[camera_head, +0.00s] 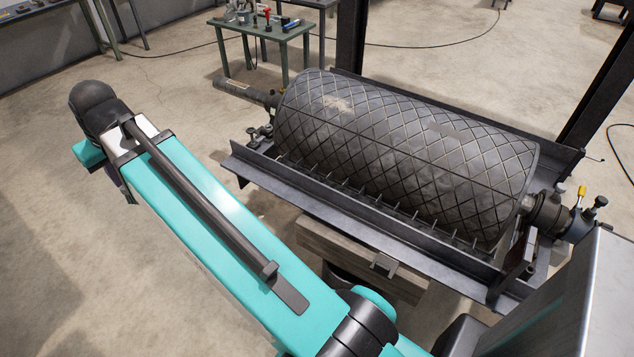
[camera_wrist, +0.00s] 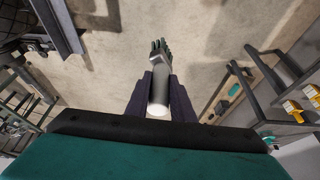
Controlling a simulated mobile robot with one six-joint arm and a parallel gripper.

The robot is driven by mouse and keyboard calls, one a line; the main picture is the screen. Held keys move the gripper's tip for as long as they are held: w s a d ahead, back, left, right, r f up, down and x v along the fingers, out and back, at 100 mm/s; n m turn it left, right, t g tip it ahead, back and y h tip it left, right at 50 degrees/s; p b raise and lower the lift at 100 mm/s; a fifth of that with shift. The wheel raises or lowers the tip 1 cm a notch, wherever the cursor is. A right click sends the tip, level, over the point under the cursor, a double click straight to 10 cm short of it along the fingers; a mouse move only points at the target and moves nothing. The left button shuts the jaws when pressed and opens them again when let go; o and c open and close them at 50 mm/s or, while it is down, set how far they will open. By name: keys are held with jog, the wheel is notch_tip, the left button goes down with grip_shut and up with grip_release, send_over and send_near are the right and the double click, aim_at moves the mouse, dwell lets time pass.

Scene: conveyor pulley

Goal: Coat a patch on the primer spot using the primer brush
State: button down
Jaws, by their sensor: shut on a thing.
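The pulley drum (camera_head: 390,160) is dark, with a diamond-groove surface, and lies across its metal frame in the head view. A pale worn patch (camera_head: 336,103) shows on its upper left, and a smoother grey patch (camera_head: 452,131) on its upper right. I cannot tell which is the primer spot. In the wrist view my gripper (camera_wrist: 160,82) is shut on the primer brush (camera_wrist: 158,92), which has a pale handle and dark tufts at its far end. Bare floor lies behind the brush tip; it is apart from the drum.
The frame's front rail (camera_head: 345,225) runs before the drum, with a wooden block (camera_head: 345,253) below. A green table (camera_head: 262,36) with tools stands behind. Dark posts rise at the back and right. In the wrist view a rack (camera_wrist: 275,90) with yellow items stands at right.

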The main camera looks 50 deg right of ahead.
jog(key=s+d+f+n+b, duration=0.1)
jog(key=d+f+b, duration=0.1)
jog(key=d+f, duration=0.6)
jog(key=d+f+b, duration=0.2)
jog(key=d+f, duration=0.2)
jog(key=d, duration=0.7)
jog(key=s+d+f+n+b, duration=0.1)
jog(key=d+f+b, duration=0.2)
jog(key=d+f, duration=0.5)
jog(key=s+d+f+b, duration=0.2)
jog(key=s+d+f, duration=0.3)
jog(key=d, duration=0.4)
jog(key=s+d+f+b, duration=0.1)
jog(key=s+d+f, duration=0.4)
jog(key=d, duration=0.4)
jog(key=s+d+f+n+y+b, duration=0.1)
jog(key=s+d+f+b, duration=0.1)
jog(key=s+d+f, duration=0.4)
jog(key=d, duration=0.3)
jog(key=shift+d+f+b, duration=0.2)
jog(key=shift+b, duration=0.15)
jog(key=shift+s, duration=0.1)
